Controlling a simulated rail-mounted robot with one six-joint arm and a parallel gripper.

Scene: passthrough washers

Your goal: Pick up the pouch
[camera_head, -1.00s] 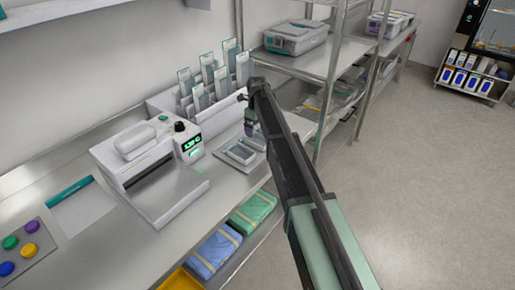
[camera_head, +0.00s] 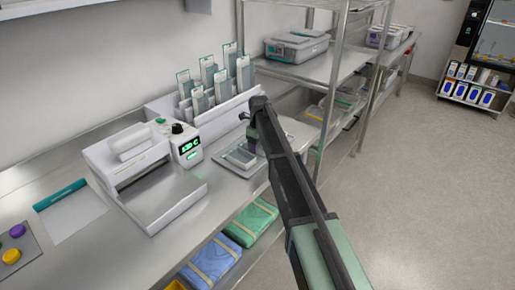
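Several clear pouches (camera_head: 209,76) with teal top edges stand upright in a white rack at the back of the steel bench. A small flat item (camera_head: 240,157), like a clear pouch or shallow tray, lies on the bench in front of the rack; I cannot tell which it is. My gripper (camera_head: 251,147) hangs from the dark end of my arm, just above or beside the flat item's right edge. My arm hides part of that area. The fingers are too small and dark to show whether they are open or hold anything.
A white sealer (camera_head: 143,170) with a lit green display stands left of the flat item. A teal-edged sheet (camera_head: 72,208) lies further left. Blue (camera_head: 212,262) and green (camera_head: 251,220) wrapped packs sit on the lower shelf. A steel shelf unit (camera_head: 330,62) rises behind my arm on the right.

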